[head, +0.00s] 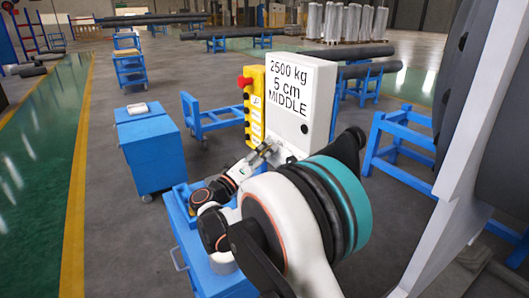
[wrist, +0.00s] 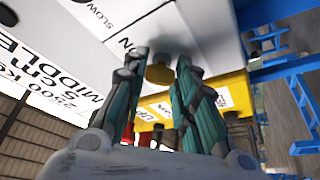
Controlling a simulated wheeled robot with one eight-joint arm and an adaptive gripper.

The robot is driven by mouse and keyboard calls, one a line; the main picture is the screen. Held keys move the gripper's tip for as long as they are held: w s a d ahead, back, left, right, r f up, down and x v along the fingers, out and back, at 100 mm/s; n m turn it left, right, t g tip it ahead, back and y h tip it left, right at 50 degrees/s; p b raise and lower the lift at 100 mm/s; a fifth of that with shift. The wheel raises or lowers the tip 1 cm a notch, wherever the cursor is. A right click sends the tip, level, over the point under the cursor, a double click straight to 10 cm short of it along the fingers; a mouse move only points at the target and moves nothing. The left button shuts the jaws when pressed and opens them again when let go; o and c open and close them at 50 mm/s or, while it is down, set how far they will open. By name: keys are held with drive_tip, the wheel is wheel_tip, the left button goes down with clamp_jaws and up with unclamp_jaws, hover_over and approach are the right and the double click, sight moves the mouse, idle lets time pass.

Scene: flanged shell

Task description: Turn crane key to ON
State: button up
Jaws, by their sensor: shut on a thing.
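The white crane control box (head: 321,75) stands near the middle of the head view, with a label reading 2500 kg, 5 cm, MIDDLE. In the wrist view its face (wrist: 110,25) is tilted, with partial lettering that includes "SLOW" and what looks like "ON". The crane key (wrist: 160,73) shows as a small brass-yellow knob on that face. My gripper (wrist: 162,62) has its teal and grey fingers on both sides of the key, shut on it. In the head view my gripper (head: 264,151) is at the box's lower left. The key's turn position cannot be read.
A yellow button pendant (head: 254,108) with a red button (head: 244,82) hangs on the box's left side; it also shows below the key in the wrist view (wrist: 238,88). A blue cabinet (head: 152,150) stands at left. Blue trestles (head: 400,140) stand at right.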

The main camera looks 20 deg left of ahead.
drive_tip(key=shift+f, duration=0.1)
drive_tip(key=o, duration=1)
drive_tip(key=shift+o, duration=0.2)
drive_tip(key=v, duration=1.2)
